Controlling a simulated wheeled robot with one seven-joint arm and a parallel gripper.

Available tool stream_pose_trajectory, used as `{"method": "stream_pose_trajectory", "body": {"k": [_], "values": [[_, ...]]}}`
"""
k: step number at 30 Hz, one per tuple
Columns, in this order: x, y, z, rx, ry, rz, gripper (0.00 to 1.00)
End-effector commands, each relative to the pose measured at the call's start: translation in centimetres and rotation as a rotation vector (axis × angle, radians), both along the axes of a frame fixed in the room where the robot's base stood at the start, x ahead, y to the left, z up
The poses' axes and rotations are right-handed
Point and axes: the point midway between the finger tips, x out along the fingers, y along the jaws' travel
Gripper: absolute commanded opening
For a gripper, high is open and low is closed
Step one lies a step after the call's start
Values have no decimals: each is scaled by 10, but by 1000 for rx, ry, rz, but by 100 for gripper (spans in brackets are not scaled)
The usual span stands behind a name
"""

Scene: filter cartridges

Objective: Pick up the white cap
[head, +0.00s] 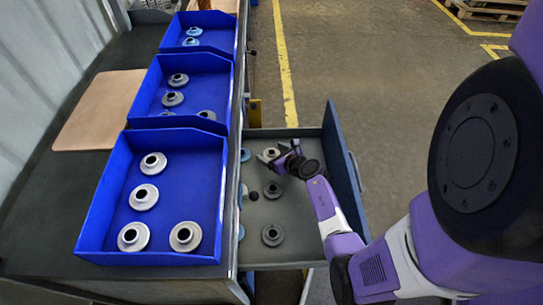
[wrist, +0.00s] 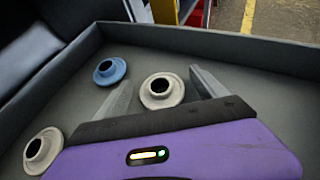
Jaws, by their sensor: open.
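A white cap (wrist: 161,91) with a round flange and a dark centre hole stands in the open drawer. In the wrist view it shows between the two fingers of my gripper (wrist: 164,76). The fingers are open, with a gap visible on both sides of the cap. In the head view the white cap (head: 271,153) is at the far end of the drawer, partly hidden by my gripper (head: 268,158). A blue cap (wrist: 109,70) stands just left of the fingers. Another whitish cap (wrist: 42,150) is at the lower left of the wrist view.
The drawer (head: 290,220) holds more caps, including grey ones (head: 272,235) nearer the front. Its walls (wrist: 250,52) rise close around my gripper. Blue bins (head: 88,222) with grey caps stand on the bench at left, beside a tan board (head: 100,110).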

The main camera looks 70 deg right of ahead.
Motion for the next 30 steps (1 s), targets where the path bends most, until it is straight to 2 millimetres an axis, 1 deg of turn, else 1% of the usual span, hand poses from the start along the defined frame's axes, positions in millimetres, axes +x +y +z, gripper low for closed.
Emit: {"method": "stream_pose_trajectory", "body": {"k": [8, 11, 12, 14, 15, 17, 18, 26, 30], "values": [[3, -2, -1, 1, 0, 0, 82], [3, -2, -1, 1, -1, -1, 64], [3, -2, -1, 1, -1, -1, 56], [3, -2, -1, 1, -1, -1, 44], [3, -1, -1, 1, -1, -1, 37], [2, -1, -1, 1, -1, -1, 25], [2, -2, -1, 1, -1, -1, 21], [3, -2, 1, 1, -1, -1, 20], [3, -1, 9, 1, -2, 0, 20]]}}
